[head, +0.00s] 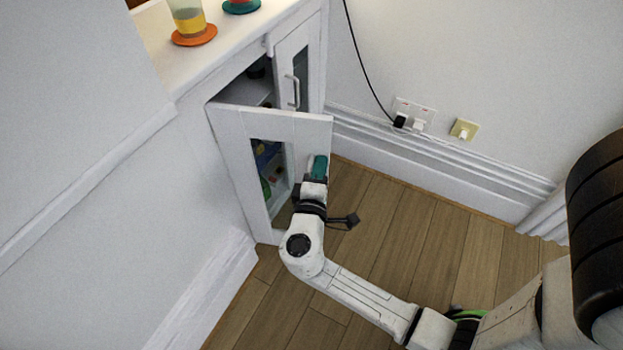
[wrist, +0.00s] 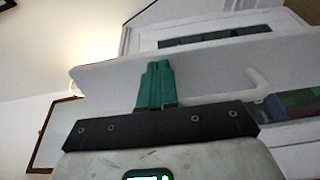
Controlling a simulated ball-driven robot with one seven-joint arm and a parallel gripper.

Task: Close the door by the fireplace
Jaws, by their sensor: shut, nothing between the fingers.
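The white cabinet door (head: 232,150) with a glass pane is hinged at its left edge and stands swung open, away from the cabinet front. My gripper (head: 319,167), with teal fingers, is at the door's free right edge in the head view. In the wrist view the teal fingers (wrist: 155,85) are together, empty, and point at the white door panel (wrist: 205,62). A pale handle (wrist: 258,82) shows right of the fingers. I cannot tell whether the fingers touch the door.
The neighbouring cabinet door (head: 314,62) with a bar handle looks shut. A glass (head: 188,20) on an orange coaster (head: 195,36) stands on the cabinet top. Sockets with plugs (head: 415,115) are on the right wall. Wooden floor (head: 390,225) before the cabinet is clear.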

